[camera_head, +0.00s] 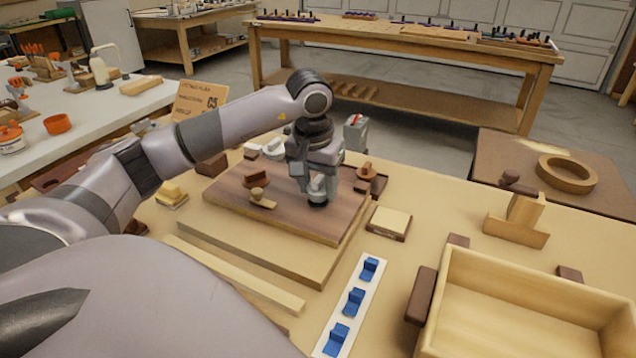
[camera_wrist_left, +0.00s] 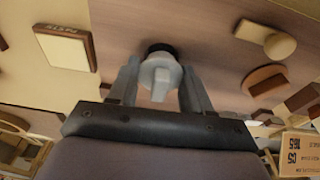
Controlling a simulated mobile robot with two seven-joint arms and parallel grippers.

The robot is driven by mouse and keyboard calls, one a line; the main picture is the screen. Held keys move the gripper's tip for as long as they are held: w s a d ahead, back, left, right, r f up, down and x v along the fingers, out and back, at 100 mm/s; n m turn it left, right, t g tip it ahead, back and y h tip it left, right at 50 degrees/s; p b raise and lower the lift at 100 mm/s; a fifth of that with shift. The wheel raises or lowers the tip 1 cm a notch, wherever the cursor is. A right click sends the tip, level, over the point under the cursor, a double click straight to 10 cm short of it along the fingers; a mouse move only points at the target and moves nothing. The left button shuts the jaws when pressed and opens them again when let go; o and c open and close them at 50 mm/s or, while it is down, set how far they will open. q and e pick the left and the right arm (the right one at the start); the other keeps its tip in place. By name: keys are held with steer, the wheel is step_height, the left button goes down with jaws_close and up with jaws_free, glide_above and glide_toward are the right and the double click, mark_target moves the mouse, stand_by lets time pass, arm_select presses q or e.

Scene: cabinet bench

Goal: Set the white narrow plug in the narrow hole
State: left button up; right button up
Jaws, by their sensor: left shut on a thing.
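My left gripper (camera_head: 318,188) points down over the brown wooden board (camera_head: 225,191). Its fingers are shut on the white plug (camera_head: 316,182), at the right part of the board. In the left wrist view, the white plug (camera_wrist_left: 160,72) sits between the two fingers of the left gripper (camera_wrist_left: 160,86), its pale grip tab toward the camera. A dark round shape shows just beyond the plug, against the board; I cannot tell if it is the narrow hole or the plug's lower end. How deep the plug sits is hidden. My right gripper is not in view.
On the board are a tan knobbed piece (camera_head: 260,197) and a brown knobbed piece (camera_head: 256,178). A cream-topped block (camera_head: 389,222) lies right of the board. A white strip with blue pieces (camera_head: 353,303) and a wooden tray (camera_head: 447,300) are nearer.

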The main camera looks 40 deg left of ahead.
arm_select(q)
steer(key=shift+f+b, duration=0.35)
steer(key=shift+f, duration=0.2)
stand_by(0.4)
steer(key=o, duration=1.3)
